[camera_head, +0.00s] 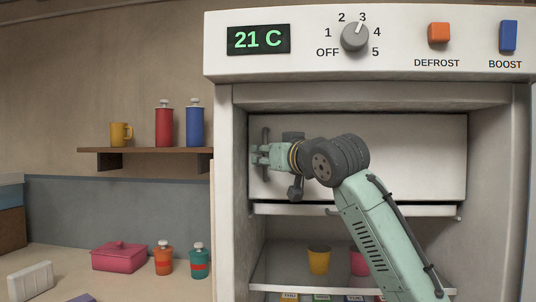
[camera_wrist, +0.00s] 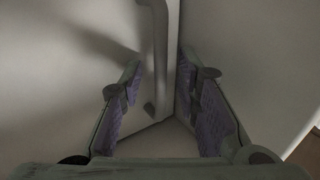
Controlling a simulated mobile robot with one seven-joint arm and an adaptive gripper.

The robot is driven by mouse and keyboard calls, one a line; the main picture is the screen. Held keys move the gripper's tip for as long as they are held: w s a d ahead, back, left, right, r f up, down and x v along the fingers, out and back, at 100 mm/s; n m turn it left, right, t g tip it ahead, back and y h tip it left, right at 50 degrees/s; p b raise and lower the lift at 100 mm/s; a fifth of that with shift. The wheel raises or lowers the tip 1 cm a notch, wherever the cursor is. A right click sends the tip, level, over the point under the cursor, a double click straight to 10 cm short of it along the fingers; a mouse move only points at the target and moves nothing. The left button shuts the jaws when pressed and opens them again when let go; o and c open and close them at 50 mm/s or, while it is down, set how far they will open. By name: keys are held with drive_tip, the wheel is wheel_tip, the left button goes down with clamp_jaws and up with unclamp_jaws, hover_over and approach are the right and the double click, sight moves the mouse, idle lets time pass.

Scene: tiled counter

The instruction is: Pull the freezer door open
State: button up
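The freezer door (camera_head: 410,150) is a white panel in the upper part of the open fridge and looks shut. Its dark vertical handle (camera_head: 265,137) is on the left side, partly hidden by my gripper (camera_head: 256,155). In the wrist view, the handle (camera_wrist: 159,45) stands between the two fingers of my gripper (camera_wrist: 160,64). The fingers are apart, one on each side of the handle, with gaps visible, so the gripper is open. The right finger is close to the fridge's side wall.
A white shelf edge (camera_head: 350,209) runs below the door. A yellow cup (camera_head: 319,260) and a pink cup (camera_head: 359,262) stand lower inside. The fridge's left wall (camera_head: 229,200) is close to my gripper. The control panel (camera_head: 300,60) is above.

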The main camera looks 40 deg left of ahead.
drive_tip(key=shift+c, duration=0.2)
clamp_jaws()
idle(0.6)
